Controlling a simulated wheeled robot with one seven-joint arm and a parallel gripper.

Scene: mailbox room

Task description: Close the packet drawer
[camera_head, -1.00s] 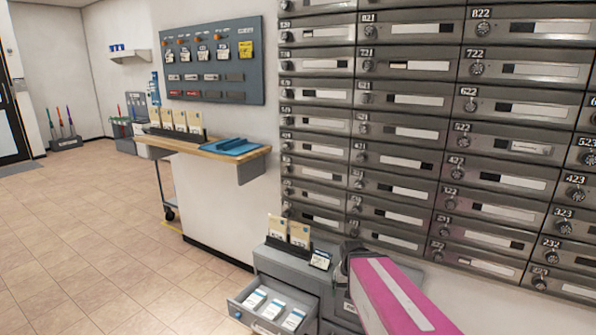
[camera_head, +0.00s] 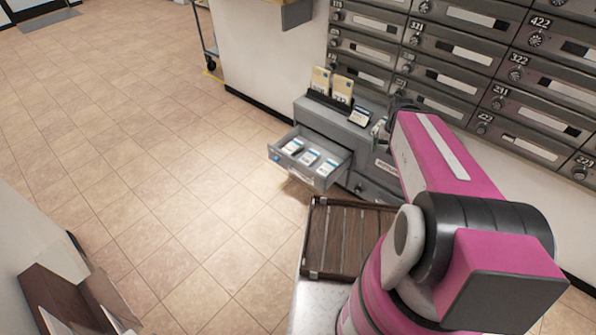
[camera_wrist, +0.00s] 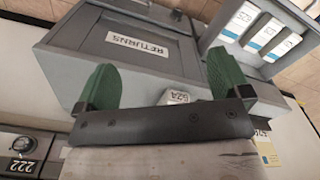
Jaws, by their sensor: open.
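The packet drawer (camera_head: 300,172) stands pulled out of the grey cabinet (camera_head: 335,125) in the head view. It holds a row of white and blue packets (camera_head: 309,157). A small blue spot shows on its front. In the wrist view the drawer's packets (camera_wrist: 262,32) are at the upper right, beyond the right finger. My gripper (camera_wrist: 160,65) is open, its two green fingers apart with nothing gripped between them. It is over the cabinet, beside the open drawer, near a panel labelled RETURNS (camera_wrist: 137,44). In the head view my arm hides most of the gripper.
Yellow cards in a holder (camera_head: 331,98) and a small card (camera_head: 359,117) stand on the cabinet. Mailboxes (camera_head: 450,60) line the wall behind. A brown slatted tray (camera_head: 345,240) lies in front of the cabinet. The tiled floor (camera_head: 170,170) left of the drawer is clear.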

